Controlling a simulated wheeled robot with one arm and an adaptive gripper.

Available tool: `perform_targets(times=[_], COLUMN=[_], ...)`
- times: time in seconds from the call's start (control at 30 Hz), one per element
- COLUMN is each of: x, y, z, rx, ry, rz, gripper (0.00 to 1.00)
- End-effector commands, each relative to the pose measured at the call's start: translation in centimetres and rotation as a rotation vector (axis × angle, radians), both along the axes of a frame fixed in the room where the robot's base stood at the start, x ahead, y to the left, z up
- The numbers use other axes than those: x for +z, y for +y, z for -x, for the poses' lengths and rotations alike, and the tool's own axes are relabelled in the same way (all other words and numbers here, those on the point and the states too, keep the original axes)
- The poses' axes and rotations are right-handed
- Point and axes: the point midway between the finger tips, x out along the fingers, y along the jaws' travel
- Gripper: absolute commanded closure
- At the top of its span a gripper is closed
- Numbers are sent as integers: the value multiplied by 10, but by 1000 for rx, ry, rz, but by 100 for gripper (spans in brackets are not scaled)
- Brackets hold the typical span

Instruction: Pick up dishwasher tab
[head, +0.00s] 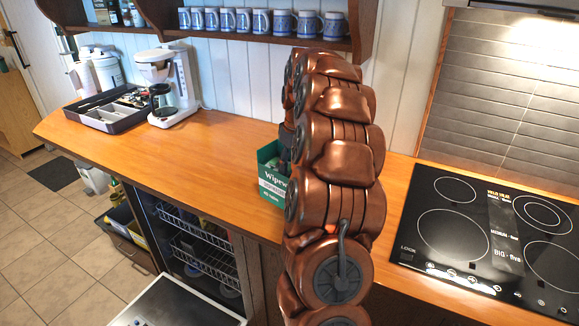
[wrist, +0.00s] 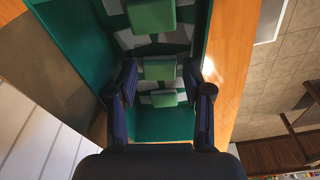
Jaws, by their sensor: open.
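The dishwasher tabs are green and pale blocks inside an open green box (head: 271,183) on the wooden counter. The box is partly hidden behind my arm in the head view. In the wrist view I look down into the green box (wrist: 75,45). A large green tab (wrist: 152,17) lies at the top of the picture, with smaller green tabs (wrist: 168,100) lower down. My gripper (wrist: 159,72) is open, its two dark fingers at the box opening on either side of the smaller tabs. I cannot tell whether the fingers touch a tab.
The wooden counter (head: 225,138) is clear left of the box. A coffee maker (head: 170,85) and a utensil tray (head: 112,110) stand at its left end. A black cooktop (head: 490,240) is on the right. A shelf of blue mugs (head: 281,22) hangs above. An open dishwasher (head: 200,250) is below.

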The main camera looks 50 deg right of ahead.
Motion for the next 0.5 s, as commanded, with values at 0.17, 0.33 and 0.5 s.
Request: perform_targets(times=[0.17,0.33,0.5], x=[-2,-2,-2], y=[0,0,0], z=[0,0,0], rx=[0,0,0], ry=[-1,-1,-2], rz=[1,1,1], gripper=[50,59,77])
